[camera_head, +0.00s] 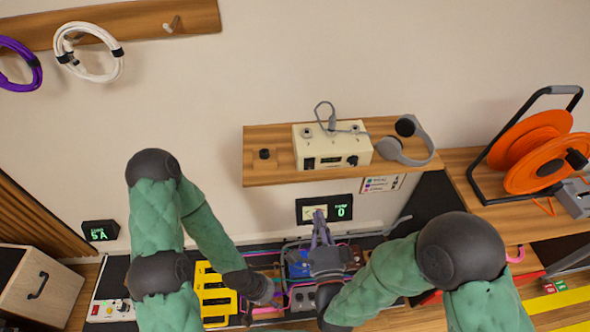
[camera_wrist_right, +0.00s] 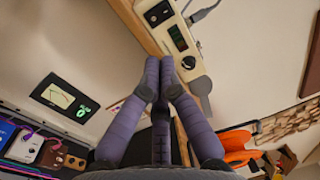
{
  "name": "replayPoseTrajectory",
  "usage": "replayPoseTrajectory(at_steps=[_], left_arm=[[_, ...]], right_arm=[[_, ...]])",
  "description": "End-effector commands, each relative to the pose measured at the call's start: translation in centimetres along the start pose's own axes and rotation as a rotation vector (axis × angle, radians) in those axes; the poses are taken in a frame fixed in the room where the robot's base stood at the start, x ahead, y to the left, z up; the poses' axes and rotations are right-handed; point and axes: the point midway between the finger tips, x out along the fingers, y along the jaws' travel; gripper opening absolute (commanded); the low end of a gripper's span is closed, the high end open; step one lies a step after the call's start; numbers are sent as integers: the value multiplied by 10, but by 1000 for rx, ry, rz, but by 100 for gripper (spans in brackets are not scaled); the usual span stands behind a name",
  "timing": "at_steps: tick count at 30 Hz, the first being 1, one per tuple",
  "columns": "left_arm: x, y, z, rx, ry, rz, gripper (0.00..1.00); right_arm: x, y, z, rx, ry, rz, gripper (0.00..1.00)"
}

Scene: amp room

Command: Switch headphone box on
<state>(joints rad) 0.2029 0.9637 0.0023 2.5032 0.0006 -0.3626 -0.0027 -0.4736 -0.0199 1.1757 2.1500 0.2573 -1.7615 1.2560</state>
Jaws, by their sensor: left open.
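The headphone box (camera_head: 332,148) is a cream box on the wooden wall shelf, with a small dark display and a black knob on its front. A grey cable is plugged into its top.
Grey headphones (camera_head: 408,143) lie on the shelf (camera_head: 270,172) right of the box. A black meter panel (camera_head: 341,207) is on the wall below. An orange cable reel (camera_head: 535,147) stands at right. Yellow (camera_head: 213,295) and blue devices fill the bench below.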

Motion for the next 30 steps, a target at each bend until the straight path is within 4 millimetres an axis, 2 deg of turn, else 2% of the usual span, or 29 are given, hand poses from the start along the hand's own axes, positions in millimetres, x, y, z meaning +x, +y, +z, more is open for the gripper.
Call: replayPoseTrajectory(at_steps=[11,16,20,30], left_arm=[[0,0,0,1,-1,0,48],[1,0,0,1,-1,0,48],[3,-1,0,0,-1,0,48],[10,-4,0,0,0,0,48]], right_arm=[[-2,-4,1,15,1,-18,0],[5,-4,0,15,3,-20,0],[21,-4,0,15,4,-19,0],[84,-4,0,14,3,-19,0]])
